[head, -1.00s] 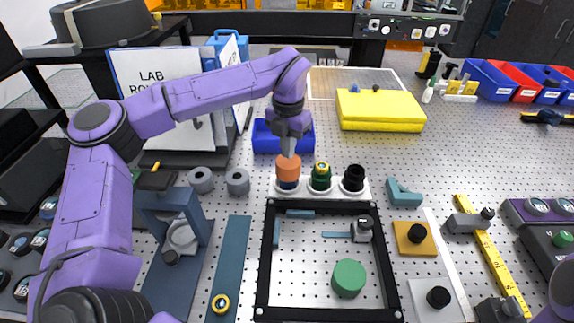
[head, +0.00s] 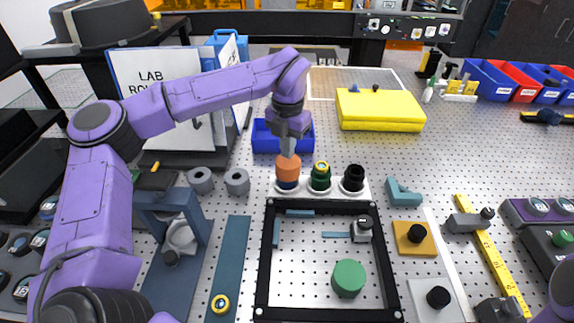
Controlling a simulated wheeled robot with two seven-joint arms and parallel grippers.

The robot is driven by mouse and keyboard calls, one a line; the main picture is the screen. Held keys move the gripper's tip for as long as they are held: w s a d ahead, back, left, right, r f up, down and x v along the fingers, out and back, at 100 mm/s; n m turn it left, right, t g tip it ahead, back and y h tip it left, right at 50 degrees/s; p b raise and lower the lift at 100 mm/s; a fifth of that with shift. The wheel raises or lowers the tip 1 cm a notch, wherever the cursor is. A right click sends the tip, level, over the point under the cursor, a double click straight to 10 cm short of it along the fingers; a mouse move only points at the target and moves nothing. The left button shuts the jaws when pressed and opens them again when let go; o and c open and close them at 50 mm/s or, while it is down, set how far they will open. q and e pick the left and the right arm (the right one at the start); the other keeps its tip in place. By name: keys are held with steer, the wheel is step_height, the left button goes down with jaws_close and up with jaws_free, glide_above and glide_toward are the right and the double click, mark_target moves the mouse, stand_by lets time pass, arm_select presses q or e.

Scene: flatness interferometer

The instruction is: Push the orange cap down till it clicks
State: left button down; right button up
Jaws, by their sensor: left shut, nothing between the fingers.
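The orange cap (head: 288,170) sits on top of a dark blue body in the leftmost white ring of a row behind the black frame. My left gripper (head: 288,153) is shut and points straight down, its fingertips at the top of the orange cap. Whether they press on it or just touch it I cannot tell. The fingers hide the middle of the cap's top.
Beside the cap stand a green piece with a yellow ring (head: 320,175) and a black knob (head: 353,178). A blue bin (head: 262,140) is behind. The black square frame (head: 268,255) lies in front with a green disc (head: 348,278) inside. A yellow case (head: 380,110) lies behind right.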

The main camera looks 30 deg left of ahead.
mark_target(287, 161)
arm_select(q)
steer(key=shift+f+b, duration=1)
steer(key=shift+f, duration=0.35)
steer(key=shift+s, duration=0.1)
step_height(287, 161, up, 8)
steer(key=p, duration=0.6)
steer(key=shift+p, duration=0.35)
